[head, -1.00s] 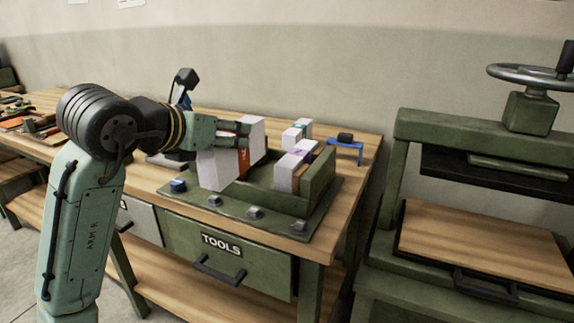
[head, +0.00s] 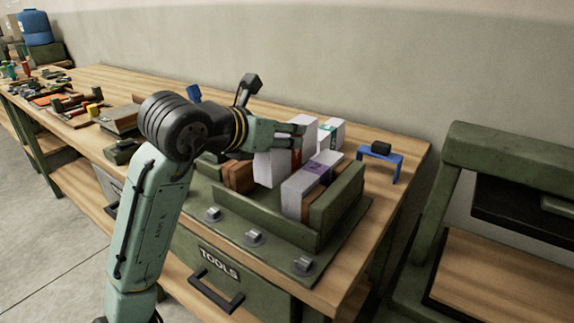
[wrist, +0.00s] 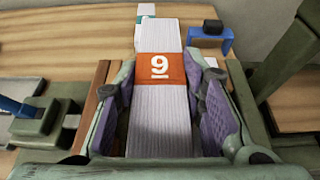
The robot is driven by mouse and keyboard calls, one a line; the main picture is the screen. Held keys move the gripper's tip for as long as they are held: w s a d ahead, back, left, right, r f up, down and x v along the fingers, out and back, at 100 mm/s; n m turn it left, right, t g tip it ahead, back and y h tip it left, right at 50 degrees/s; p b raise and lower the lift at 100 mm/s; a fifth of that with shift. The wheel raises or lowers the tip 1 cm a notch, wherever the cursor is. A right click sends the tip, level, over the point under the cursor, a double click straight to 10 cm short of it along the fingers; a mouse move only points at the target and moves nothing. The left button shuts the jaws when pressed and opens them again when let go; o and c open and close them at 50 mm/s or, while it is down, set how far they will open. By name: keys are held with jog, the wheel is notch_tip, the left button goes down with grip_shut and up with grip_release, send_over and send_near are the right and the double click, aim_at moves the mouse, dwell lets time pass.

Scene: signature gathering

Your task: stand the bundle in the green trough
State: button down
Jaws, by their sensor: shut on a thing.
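A teal-banded white bundle (head: 335,131) stands behind the trough. A small blue stand (head: 395,162) with a black block is to its right. Tools lie on the bench at far left. A green press (head: 500,215) stands at right.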

aim_at(283, 160)
jog(key=shift+f+p, duration=0.4)
jog(key=shift+f, duration=2.6)
jog(key=shift+f, duration=0.15)
jog(key=c, duration=1.3)
grip_release()
